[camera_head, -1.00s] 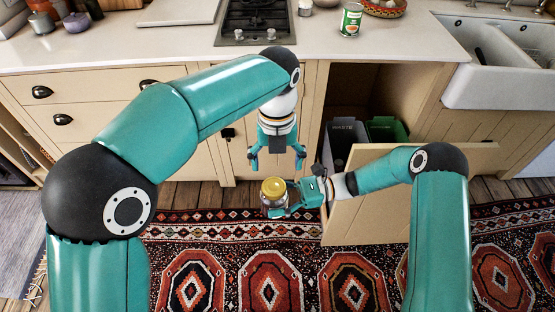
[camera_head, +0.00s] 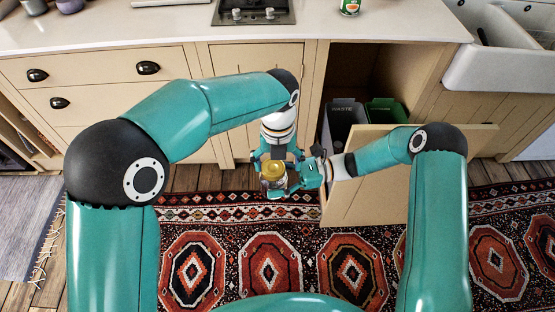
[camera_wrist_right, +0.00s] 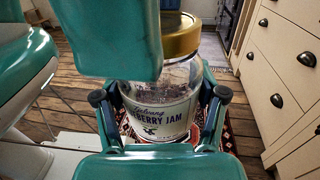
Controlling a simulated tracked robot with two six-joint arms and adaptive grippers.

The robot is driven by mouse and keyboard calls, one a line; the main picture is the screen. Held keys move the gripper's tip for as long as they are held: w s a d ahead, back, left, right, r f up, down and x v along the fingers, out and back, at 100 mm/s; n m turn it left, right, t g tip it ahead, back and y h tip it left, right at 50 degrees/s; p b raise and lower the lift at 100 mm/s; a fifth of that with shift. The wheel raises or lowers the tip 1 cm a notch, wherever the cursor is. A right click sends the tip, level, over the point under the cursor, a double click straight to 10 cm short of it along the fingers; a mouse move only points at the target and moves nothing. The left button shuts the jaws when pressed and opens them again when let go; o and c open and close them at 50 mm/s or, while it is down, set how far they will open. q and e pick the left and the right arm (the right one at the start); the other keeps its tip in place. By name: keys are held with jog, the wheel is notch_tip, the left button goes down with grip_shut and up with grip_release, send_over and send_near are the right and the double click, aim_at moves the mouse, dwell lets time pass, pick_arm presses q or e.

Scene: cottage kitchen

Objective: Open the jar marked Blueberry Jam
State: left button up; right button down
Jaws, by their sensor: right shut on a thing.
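The glass jar with a gold lid (camera_head: 272,171) is upright above the rug in the head view. My right gripper (camera_wrist_right: 160,112) is shut on the jar's body, one finger on each side. My left gripper (camera_head: 277,160) is at the lid, its fingers spread wide; contact with the lid cannot be made out. In the wrist view a teal part of my left gripper covers part of the lid (camera_wrist_right: 183,36) and the jar's upper left.
A cabinet door (camera_head: 365,195) stands open to the right, close by my right forearm. Waste bins (camera_head: 345,113) are inside the cabinet. The counter (camera_head: 120,35) and drawers are behind. The patterned rug (camera_head: 310,235) is clear.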

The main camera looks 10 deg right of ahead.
pick_arm(q)
jog(key=shift+s+d+f, duration=0.1)
jog(key=shift+f, duration=0.05)
grip_shut()
dwell(0.4)
jog(key=n, duration=0.4)
jog(key=shift+a, duration=0.3)
dwell(0.7)
jog(key=c, duration=1.5)
grip_release()
jog(key=o, duration=0.5)
jog(key=shift+d, duration=0.1)
